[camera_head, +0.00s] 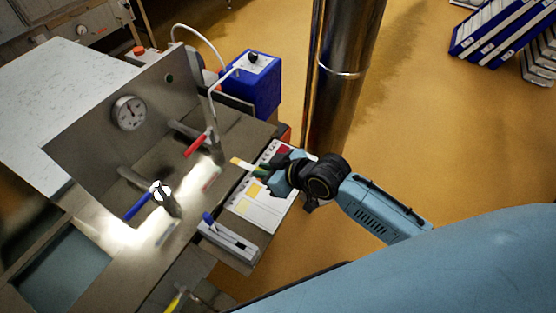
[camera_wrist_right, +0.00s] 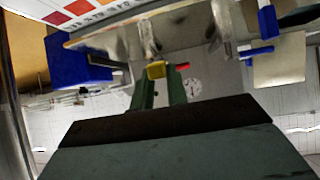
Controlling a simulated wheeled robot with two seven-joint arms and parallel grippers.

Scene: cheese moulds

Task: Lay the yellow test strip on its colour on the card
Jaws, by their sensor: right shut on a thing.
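My right gripper (camera_head: 262,171) is shut on the yellow test strip (camera_head: 241,163), which sticks out to the left of its fingertips. In the right wrist view the strip's yellow end (camera_wrist_right: 156,70) shows between the green fingers (camera_wrist_right: 161,92). The white colour card (camera_head: 262,212) lies on the bench's right side under and beside the gripper. A yellow patch and a red patch show on it; the gripper covers part of it. The strip appears above the card's left edge; I cannot tell the height. The card's coloured patches (camera_wrist_right: 78,8) also show in the right wrist view. My left gripper is out of view.
A grey-white holder (camera_head: 228,242) with a blue item stands below the card. Red-handled (camera_head: 197,146) and blue-handled (camera_head: 138,207) valves are to the left, below a gauge (camera_head: 129,112). A blue box (camera_head: 252,84) stands behind, and a steel column (camera_head: 340,70) rises behind the gripper.

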